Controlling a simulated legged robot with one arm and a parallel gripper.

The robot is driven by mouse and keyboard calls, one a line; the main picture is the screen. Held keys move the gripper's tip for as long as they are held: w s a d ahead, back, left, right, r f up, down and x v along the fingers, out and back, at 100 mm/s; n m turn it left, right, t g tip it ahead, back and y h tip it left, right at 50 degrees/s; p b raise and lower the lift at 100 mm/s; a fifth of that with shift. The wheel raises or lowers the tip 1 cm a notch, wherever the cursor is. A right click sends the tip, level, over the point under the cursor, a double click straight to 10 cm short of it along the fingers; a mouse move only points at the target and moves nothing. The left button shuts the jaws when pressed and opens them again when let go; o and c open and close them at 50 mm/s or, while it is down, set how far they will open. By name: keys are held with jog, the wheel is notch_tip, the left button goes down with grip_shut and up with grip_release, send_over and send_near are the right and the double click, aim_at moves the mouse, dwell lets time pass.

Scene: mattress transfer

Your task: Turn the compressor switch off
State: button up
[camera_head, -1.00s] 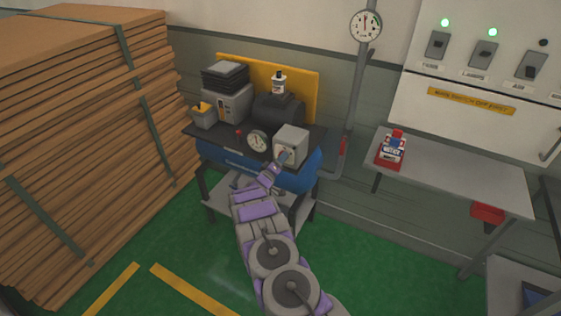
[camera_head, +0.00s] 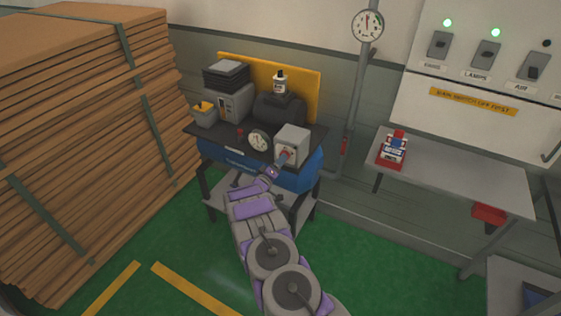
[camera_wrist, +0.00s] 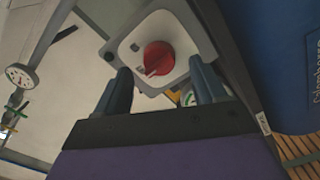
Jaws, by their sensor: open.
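The compressor (camera_head: 235,164) is a blue tank under a dark top plate on a stand in the middle of the head view. A grey switch box (camera_head: 292,141) stands at the right end of its top. In the wrist view, the box's white face carries a red rotary knob (camera_wrist: 158,58). My gripper (camera_head: 284,158) reaches up to the front of the box. In the wrist view, my gripper (camera_wrist: 165,85) is open, its two dark fingers on either side below the knob. The knob shows ahead of and between the fingertips; I cannot tell whether they touch it.
A pressure gauge (camera_head: 259,140) sits left of the box. A pipe (camera_head: 355,100) with a dial rises behind. A grey table (camera_head: 460,175) with a red-white package stands right. Stacked brown sheets (camera_head: 90,150) fill the left. Green floor (camera_head: 370,260) is free in front.

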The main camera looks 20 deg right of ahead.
jog(key=p+v, duration=0.1)
jog(key=v, duration=1.3)
jog(key=shift+s+a, duration=0.2)
jog(key=shift+a, duration=0.05)
jog(key=shift+w, duration=0.1)
jog(key=w+a+r+y, duration=0.5)
jog(key=a+r+y, duration=0.5)
jog(key=a, duration=0.2)
jog(key=s+a+r+g+y, duration=0.3)
jog(key=s+a+r+y, duration=0.35)
jog(key=s+r, duration=0.4)
jog(key=s+d+r+g, duration=0.2)
jog(key=s+d+g, duration=0.1)
jog(key=s, duration=1.2)
jog(key=s+d+r+m+g+h, duration=0.1)
jog(key=s+d+r+g, duration=0.1)
jog(key=s, duration=1.4)
jog(key=s+d+r+g+h, duration=0.1)
jog(key=s+d+g, duration=0.3)
jog(key=s, duration=1.1)
jog(key=shift+s+d+r+m+g, duration=0.2)
jog(key=shift+s+r+m+g, duration=0.2)
jog(key=shift+r, duration=0.25)
